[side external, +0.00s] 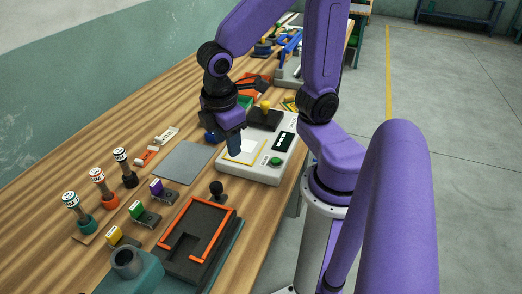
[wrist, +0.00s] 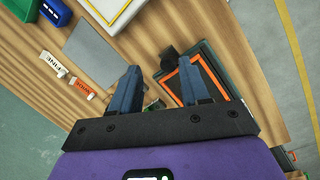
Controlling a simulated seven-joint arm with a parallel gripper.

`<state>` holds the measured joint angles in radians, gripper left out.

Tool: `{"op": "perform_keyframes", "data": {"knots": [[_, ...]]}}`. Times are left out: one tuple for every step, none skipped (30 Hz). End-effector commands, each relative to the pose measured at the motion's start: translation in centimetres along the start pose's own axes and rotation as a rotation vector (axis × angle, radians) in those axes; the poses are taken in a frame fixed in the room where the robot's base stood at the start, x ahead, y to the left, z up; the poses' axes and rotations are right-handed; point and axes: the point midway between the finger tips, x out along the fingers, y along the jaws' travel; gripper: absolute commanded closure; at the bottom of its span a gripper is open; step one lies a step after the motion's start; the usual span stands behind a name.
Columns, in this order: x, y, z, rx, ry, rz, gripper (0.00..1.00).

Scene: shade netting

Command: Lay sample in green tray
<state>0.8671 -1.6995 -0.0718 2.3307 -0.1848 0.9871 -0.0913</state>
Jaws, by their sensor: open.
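My gripper (side external: 236,146) is open, in front of the left part of a white device in the side view. In the wrist view my gripper (wrist: 160,78) shows two blue fingers apart with nothing held between them. A green tray (side external: 245,101) is partly hidden behind my arm; its corner also shows at the top left of the wrist view (wrist: 22,9). I cannot tell for certain which thing is the sample. A pale yellow-edged square (side external: 246,152) lies on the white device, and a flat grey square (side external: 182,162) lies on the table.
The white device (side external: 262,172) has a green button. An orange frame (side external: 192,262) lies on a dark block nearer the camera. Stamps (side external: 122,165), small labelled blocks (side external: 137,210) and a teal holder (side external: 128,266) stand around. Bare wood lies at the left.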

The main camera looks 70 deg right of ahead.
Motion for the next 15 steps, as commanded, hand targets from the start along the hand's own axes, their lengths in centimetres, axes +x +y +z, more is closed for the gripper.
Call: {"op": "perform_keyframes", "data": {"knots": [[-0.5, -2.0, 0.5, -0.02, 0.042, -0.021, 0.54], [-0.6, -3.1, 0.8, -0.027, 0.063, -0.036, 0.54], [-0.8, -4.3, 1.2, -0.033, 0.086, -0.055, 0.54], [-0.9, -5.2, 1.5, -0.04, 0.102, -0.068, 0.54], [-1.0, -5.9, 1.8, -0.045, 0.116, -0.081, 0.54], [-1.1, -6.7, 2.1, -0.049, 0.131, -0.096, 0.54], [-1.1, -7.2, 2.3, -0.054, 0.138, -0.104, 0.54], [-1.1, -7.6, 2.5, -0.057, 0.145, -0.112, 0.54], [-1.2, -8.0, 2.7, -0.059, 0.152, -0.121, 0.53], [-1.2, -8.2, 2.8, -0.06, 0.155, -0.125, 0.53], [-1.2, -8.3, 2.9, -0.061, 0.158, -0.128, 0.53], [-1.2, -8.5, 2.9, -0.062, 0.16, -0.131, 0.53], [-1.2, -8.5, 2.9, -0.062, 0.161, -0.132, 0.53], [-1.2, -8.5, 2.9, -0.061, 0.161, -0.133, 0.53], [-1.2, -8.5, 2.9, -0.061, 0.16, -0.132, 0.53]]}}
